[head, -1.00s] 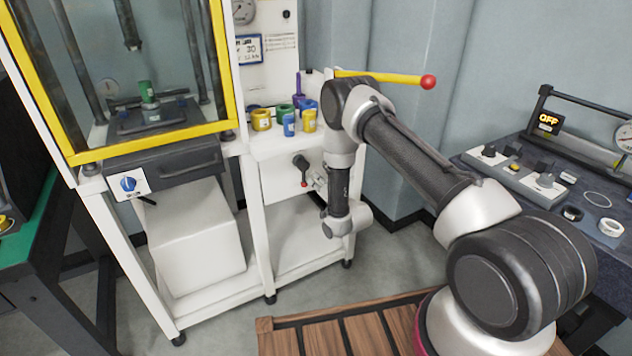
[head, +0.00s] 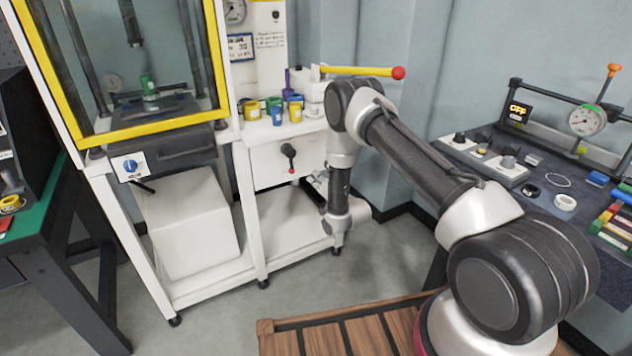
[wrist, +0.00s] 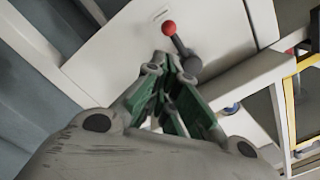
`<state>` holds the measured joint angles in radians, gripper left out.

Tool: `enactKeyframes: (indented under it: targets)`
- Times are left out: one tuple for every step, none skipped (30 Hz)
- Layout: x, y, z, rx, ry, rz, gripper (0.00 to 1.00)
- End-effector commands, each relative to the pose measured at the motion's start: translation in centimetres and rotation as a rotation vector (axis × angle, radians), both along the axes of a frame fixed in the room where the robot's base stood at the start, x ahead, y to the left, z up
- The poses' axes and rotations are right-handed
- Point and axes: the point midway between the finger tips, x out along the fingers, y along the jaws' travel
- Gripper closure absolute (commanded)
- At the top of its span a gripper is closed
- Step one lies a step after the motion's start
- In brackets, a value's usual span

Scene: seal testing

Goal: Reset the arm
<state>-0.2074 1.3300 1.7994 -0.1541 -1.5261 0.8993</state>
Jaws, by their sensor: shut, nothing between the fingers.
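My arm is bent, its elbow high and its forearm hanging down in front of the white test bench. My gripper (head: 315,184) is at its lower end in the head view, small and partly hard to make out against the bench. In the wrist view the green-padded fingers of my gripper (wrist: 168,64) are drawn together with nothing between them. A lever with a red ball (wrist: 169,28) appears just beyond the fingertips there. The same lever (head: 290,158) is on the bench's white front panel in the head view, to the left of my gripper.
Small coloured cups (head: 273,106) stand on the bench top. A yellow bar with a red ball (head: 397,73) juts out behind my elbow. A yellow-framed test cabinet (head: 222,55) is at left, a dark bench with an OFF display (head: 518,110) at right. Grey floor (head: 215,322) is clear in front.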

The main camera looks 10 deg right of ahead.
Motion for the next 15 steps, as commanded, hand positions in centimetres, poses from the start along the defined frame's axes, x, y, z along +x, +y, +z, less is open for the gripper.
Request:
enactKeyframes:
  targets:
    - [0.1, 0.0, 0.0, 0.0, -0.001, 0.001, 1.0]
    - [0.1, 0.0, 0.0, 0.0, -0.001, 0.001, 1.0]
    - [0.1, 0.0, 0.0, 0.0, -0.001, 0.001, 1.0]
    - [0.1, 0.0, 0.0, 0.0, -0.001, 0.001, 1.0]
    - [0.1, 0.0, 0.0, 0.0, -0.001, 0.001, 1.0]
    - [0.1, 0.0, 0.0, 0.0, 0.0, 0.0, 1.0]
    - [0.1, 0.0, 0.0, 0.0, 0.0, 0.0, 1.0]
    - [0.1, 0.0, 0.0, 0.0, 0.0, 0.0, 1.0]
    - [0.1, 0.0, 0.0, 0.0, 0.0, 0.0, 1.0]
    - [0.1, 0.0, 0.0, -0.001, 0.0, 0.0, 1.0]
    - [0.1, 0.0, 0.0, -0.007, -0.002, 0.0, 1.0]
    - [0.1, 0.0, -0.1, -0.025, -0.002, 0.001, 1.0]
    - [0.0, 0.0, -0.7, -0.049, 0.012, 0.002, 1.0]
    - [0.0, -0.1, -1.4, -0.077, 0.035, 0.003, 1.0]
    - [-0.2, -0.2, -2.7, -0.124, 0.077, 0.006, 1.0]
